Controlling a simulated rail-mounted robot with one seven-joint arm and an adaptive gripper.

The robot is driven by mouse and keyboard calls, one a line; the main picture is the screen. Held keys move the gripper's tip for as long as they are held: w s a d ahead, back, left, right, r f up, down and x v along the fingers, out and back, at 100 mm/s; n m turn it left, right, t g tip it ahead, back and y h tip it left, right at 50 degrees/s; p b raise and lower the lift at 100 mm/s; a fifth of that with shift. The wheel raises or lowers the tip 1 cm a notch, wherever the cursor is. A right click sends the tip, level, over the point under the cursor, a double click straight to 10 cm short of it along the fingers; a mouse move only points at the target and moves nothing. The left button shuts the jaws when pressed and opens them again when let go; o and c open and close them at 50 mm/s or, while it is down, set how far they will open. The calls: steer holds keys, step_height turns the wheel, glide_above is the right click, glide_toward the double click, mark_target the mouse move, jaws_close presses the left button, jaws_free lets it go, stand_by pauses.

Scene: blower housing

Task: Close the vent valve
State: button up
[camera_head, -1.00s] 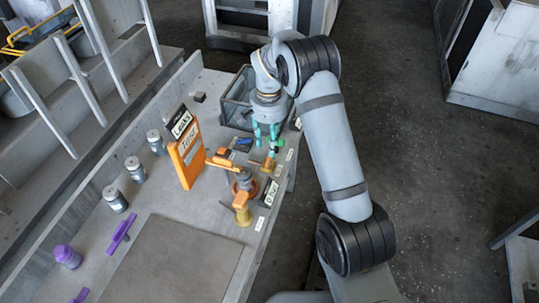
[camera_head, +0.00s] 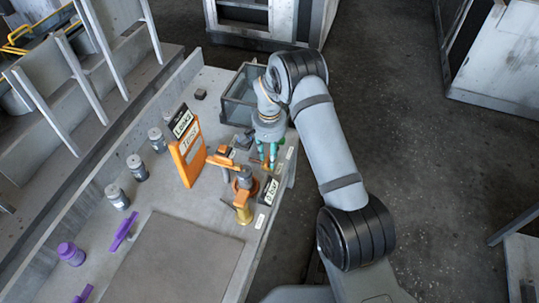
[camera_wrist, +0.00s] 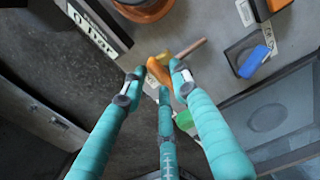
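A small orange handle (camera_wrist: 158,72) with a brownish rod shows in the wrist view; I take it to be the vent valve. My gripper (camera_wrist: 156,78) has teal fingers, with two fingertips on either side of the handle and a third finger nearer the camera. The fingers are spread, and I cannot tell whether any touches the handle. In the head view my gripper (camera_head: 268,158) points down at the bench's right edge, partly hiding the handle. A larger orange valve assembly (camera_head: 243,190) stands just nearer the camera, beside a label reading "0 bar" (camera_head: 271,190).
An orange "Leaks Test" board (camera_head: 187,152) stands left of the valves. A glass-sided box (camera_head: 238,100) is behind my gripper. A blue-topped dark block (camera_wrist: 250,58) lies right of the handle. Several grey jars and purple parts line the bench's left side.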

steer(key=c, duration=0.6)
jaws_close()
steer(key=shift+f+m+b, duration=0.25)
steer(key=shift+m+b, duration=0.15)
steer(key=shift+b, duration=0.5)
steer(key=shift+r, duration=0.25)
steer(key=o, duration=0.8)
jaws_free()
steer(key=shift+o, duration=0.3)
